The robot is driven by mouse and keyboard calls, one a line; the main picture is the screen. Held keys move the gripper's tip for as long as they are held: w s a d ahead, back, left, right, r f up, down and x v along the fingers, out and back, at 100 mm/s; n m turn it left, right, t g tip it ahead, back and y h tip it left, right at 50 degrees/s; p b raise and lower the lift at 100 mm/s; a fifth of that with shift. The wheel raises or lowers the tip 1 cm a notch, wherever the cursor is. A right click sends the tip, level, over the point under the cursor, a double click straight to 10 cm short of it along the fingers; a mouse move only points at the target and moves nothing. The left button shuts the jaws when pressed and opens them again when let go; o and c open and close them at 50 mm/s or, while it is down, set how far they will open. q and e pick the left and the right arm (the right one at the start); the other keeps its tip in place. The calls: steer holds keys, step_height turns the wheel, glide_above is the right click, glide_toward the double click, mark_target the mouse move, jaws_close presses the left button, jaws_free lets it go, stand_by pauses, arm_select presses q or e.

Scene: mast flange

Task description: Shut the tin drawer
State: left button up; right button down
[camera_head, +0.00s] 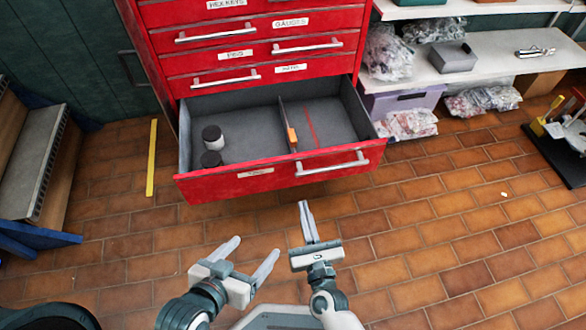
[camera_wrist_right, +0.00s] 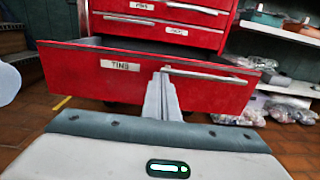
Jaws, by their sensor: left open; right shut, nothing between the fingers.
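The tin drawer (camera_head: 228,185) is the bottom drawer of a red cabinet and stands pulled out. Its label reads "TINS" in the right wrist view (camera_wrist_right: 130,78). It has a silver bar handle (camera_head: 332,165) on the right of its front. Inside, two dark-lidded jars (camera_head: 212,138) stand on the left, and an orange-handled tool (camera_head: 292,136) is by the divider. My right gripper (camera_head: 304,205) is shut and empty, in front of the drawer front and below the handle in the head view; I cannot tell whether it touches. My left gripper (camera_head: 256,247) is open and empty, farther from the drawer.
The upper drawers (camera_head: 265,50) of the cabinet look shut. Shelves (camera_head: 500,55) with bagged parts and a grey box (camera_head: 453,56) stand to the right. A dark tray (camera_head: 560,155) lies at the far right. A yellow strip (camera_head: 151,158) marks the floor on the left.

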steer(key=shift+w, duration=0.1)
glide_toward(291, 159)
steer(key=x, duration=0.5)
steer(key=shift+a+f, duration=0.1)
arm_select(q)
steer(key=shift+w+d+r+t, duration=0.3)
steer(key=shift+w+r+t, duration=0.1)
steer(key=shift+w+r, duration=0.2)
arm_select(e)
steer(key=shift+w+a, duration=0.2)
steer(key=shift+w, duration=0.5)
